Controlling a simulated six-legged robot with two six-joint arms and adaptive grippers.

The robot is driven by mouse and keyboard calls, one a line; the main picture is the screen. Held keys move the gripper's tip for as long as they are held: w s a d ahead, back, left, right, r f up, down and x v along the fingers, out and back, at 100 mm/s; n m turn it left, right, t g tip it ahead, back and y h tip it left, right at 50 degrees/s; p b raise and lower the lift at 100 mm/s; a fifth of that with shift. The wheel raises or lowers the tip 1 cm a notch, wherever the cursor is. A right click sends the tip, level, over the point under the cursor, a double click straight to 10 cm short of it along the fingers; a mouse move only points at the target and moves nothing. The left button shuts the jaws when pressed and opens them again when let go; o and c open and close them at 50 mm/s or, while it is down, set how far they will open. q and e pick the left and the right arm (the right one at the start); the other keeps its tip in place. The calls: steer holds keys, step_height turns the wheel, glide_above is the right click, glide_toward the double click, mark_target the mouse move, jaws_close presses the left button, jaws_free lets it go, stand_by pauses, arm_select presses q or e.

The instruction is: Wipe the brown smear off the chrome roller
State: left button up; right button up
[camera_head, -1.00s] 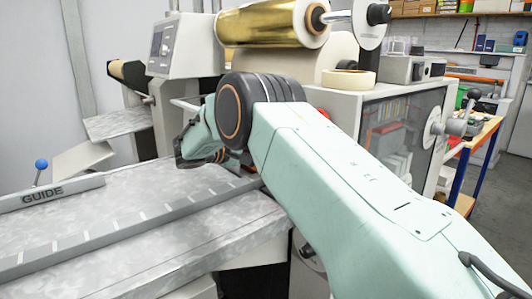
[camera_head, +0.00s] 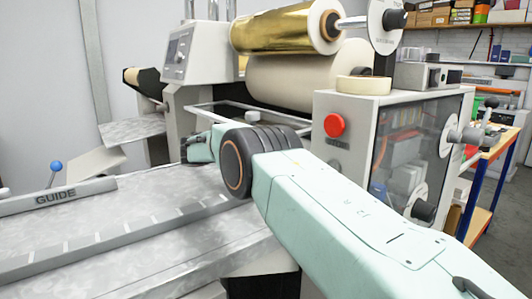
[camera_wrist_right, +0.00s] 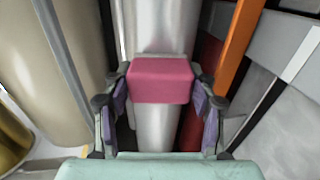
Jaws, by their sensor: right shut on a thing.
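My right gripper (camera_wrist_right: 162,84) is shut on a crimson block-shaped pad, which looks like a sponge (camera_wrist_right: 162,80), in the right wrist view. The chrome roller (camera_wrist_right: 160,30) runs up that view behind the pad, showing above and below it. I cannot tell whether the pad touches the roller. No brown smear shows on the visible chrome; the part behind the pad is hidden. In the head view my right arm reaches over the machine bed, and the dark part near its gripper (camera_head: 190,150) shows only partly. My left gripper is not in view.
A dark red roller (camera_wrist_right: 190,128) and an orange bar (camera_wrist_right: 240,40) lie right of the chrome roller; a grey rod (camera_wrist_right: 62,50) and a beige roll (camera_wrist_right: 40,75) lie left. The head view shows the gold foil roll (camera_head: 285,28), red button (camera_head: 334,125) and guide (camera_head: 60,197).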

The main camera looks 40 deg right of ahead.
steer(key=shift+s+a+r+p, duration=0.15)
steer(key=shift+s+p, duration=0.4)
steer(key=shift+s, duration=0.65)
steer(key=shift+s+a+f+p, duration=0.1)
steer(key=shift+s+p, duration=0.45)
steer(key=shift+s, duration=0.65)
steer(key=shift+s+a+r+p, duration=0.1)
steer(key=shift+s+p, duration=0.25)
steer(key=shift+s, duration=0.65)
steer(key=s+p, duration=0.2)
steer(key=s, duration=0.4)
steer(key=shift+s+a+p, duration=0.2)
steer(key=shift+a+p, duration=0.15)
steer(key=shift+a, duration=0.05)
